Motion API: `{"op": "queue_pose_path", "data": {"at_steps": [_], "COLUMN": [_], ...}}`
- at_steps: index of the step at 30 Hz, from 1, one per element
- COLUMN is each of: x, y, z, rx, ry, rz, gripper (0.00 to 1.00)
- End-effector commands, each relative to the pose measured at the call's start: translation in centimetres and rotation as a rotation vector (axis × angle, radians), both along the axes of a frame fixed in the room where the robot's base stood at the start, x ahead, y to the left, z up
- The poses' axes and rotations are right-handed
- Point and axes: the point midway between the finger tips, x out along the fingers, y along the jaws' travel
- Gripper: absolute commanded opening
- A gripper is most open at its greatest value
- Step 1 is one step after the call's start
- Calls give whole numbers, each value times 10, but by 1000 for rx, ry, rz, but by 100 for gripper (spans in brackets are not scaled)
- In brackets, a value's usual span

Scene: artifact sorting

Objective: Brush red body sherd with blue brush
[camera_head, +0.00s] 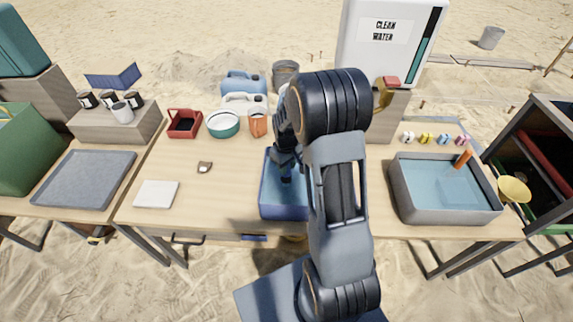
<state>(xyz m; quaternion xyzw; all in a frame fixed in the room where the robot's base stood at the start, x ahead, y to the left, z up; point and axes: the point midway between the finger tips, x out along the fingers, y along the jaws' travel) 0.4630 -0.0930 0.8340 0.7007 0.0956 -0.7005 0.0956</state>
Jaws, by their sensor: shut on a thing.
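My gripper (286,166) points down into a blue tray (285,213) in the middle of the table, partly behind my own arm. It is shut on a small dark blue thing (286,179), which shows just below the fingers. Its shape is too small to tell whether it is the blue brush. I cannot make out a red body sherd; the arm hides the right part of the tray. Several small coloured items, one of them blue (444,139), stand in a row at the back right.
A grey basin of water (445,213) with an orange item (463,158) stands on the right. A red container (184,124), green-rimmed bowl (223,125) and orange cup (257,126) stand at the back left.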

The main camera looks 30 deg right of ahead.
Motion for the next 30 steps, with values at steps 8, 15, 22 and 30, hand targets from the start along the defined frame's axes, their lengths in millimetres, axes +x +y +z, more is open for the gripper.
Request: {"op": "queue_pose_path", "data": {"at_steps": [8,15,22,30], "x": [0,0,0,0], "y": [0,0,0,0], "z": [0,0,-1,-5], "rx": [0,0,0,0], "ry": [0,0,0,0], "rz": [0,0,0,0], "gripper": [7,7,7,7]}}
